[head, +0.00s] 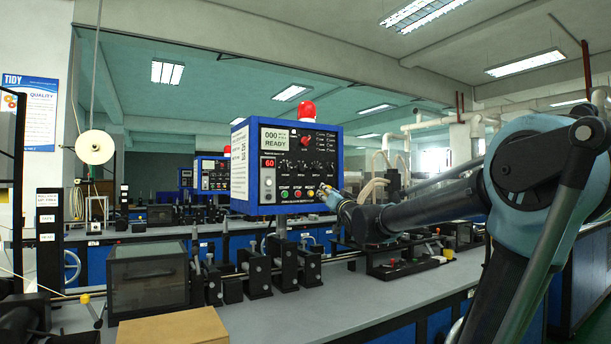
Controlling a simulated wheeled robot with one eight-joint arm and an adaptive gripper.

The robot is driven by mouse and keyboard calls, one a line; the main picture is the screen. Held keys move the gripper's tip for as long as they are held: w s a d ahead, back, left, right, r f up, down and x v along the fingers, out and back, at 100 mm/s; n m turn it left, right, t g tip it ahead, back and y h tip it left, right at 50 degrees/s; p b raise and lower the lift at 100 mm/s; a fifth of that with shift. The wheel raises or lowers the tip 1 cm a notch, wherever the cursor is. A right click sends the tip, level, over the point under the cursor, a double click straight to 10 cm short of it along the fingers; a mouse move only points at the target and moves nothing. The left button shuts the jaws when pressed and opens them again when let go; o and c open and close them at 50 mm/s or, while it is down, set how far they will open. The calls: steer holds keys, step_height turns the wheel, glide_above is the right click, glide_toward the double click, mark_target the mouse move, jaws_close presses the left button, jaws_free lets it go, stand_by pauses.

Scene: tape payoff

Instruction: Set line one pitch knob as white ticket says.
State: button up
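A blue-framed control box (286,166) stands on a post above the bench, its black front panel facing me. A row of small dark knobs (301,169) runs across the panel's middle; their labels and settings are too small to read, so I cannot tell which is the pitch knob. The screen (275,138) reads "000" and "READY", and a red display (268,163) reads "60". A white sheet (239,163) with dark print is on the box's left side; its text is not legible. My gripper (328,191) is by the panel's lower right corner, small and partly hidden by my arm; its opening is unclear.
Coloured buttons (297,193) line the panel's lower edge. A red beacon (306,110) tops the box. Black clamps and rollers (256,270) stand on the grey bench (270,318) below. A similar control box (212,174) stands behind. A brown board (175,328) lies in front.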

mark_target(303, 168)
steer(key=w+a+r+y, duration=0.1)
steer(key=w+a+r, duration=0.3)
steer(key=w, duration=0.3)
steer(key=w+a+r, duration=0.5)
steer(key=w, duration=0.2)
steer(key=shift+w+n+t+y, duration=0.3)
steer(key=shift+w+y, duration=0.1)
steer(key=shift+a, duration=0.1)
jaws_close()
